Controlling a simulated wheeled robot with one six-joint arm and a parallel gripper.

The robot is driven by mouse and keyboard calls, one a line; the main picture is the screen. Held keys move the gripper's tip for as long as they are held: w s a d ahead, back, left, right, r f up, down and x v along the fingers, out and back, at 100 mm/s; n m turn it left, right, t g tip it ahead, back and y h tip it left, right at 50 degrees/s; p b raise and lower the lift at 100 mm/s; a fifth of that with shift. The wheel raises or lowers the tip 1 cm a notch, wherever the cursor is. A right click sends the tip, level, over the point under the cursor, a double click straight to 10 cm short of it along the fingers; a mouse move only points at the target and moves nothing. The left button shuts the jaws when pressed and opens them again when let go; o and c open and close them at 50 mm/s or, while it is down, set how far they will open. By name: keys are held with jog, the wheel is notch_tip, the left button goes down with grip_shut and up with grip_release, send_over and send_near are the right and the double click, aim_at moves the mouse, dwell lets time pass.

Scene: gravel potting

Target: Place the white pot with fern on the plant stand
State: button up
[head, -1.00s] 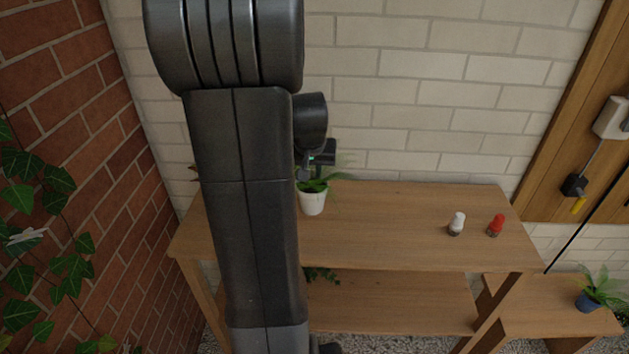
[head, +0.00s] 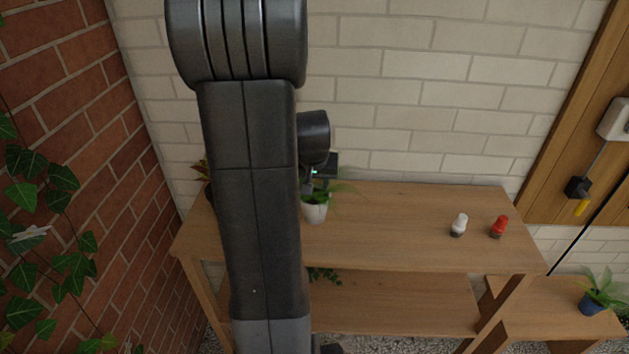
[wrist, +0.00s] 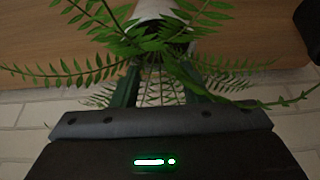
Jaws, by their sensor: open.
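The white pot with fern (head: 315,213) stands upright on the wooden bench top, just right of my forearm in the head view. In the wrist view the pot (wrist: 155,10) is at the top centre, with fern fronds spread in front of it. My gripper (wrist: 158,72) is open, its two dark fingers on either side of the fern's middle and partly hidden by fronds. The fingers do not visibly close on the pot. In the head view my gripper (head: 318,180) is small and dark at the fern. I cannot tell which wooden piece is the plant stand.
The two-level wooden bench (head: 400,245) has a white-capped bottle (head: 459,225) and a red-capped bottle (head: 499,227) at right. A lower wooden table (head: 540,310) holds a blue potted plant (head: 592,300). A brick wall with ivy (head: 60,180) is at left. The bench's middle is clear.

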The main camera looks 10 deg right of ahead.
jog(key=shift+r, duration=0.1)
jog(key=shift+r, duration=0.15)
jog(key=v, duration=1.1)
jog(key=shift+s+r, duration=0.25)
jog(key=shift+r, duration=0.1)
jog(key=shift+a+f, duration=0.1)
jog(key=shift+f, duration=0.05)
jog(key=x, duration=1.2)
jog(key=shift+f, duration=0.1)
jog(key=shift+r, duration=0.25)
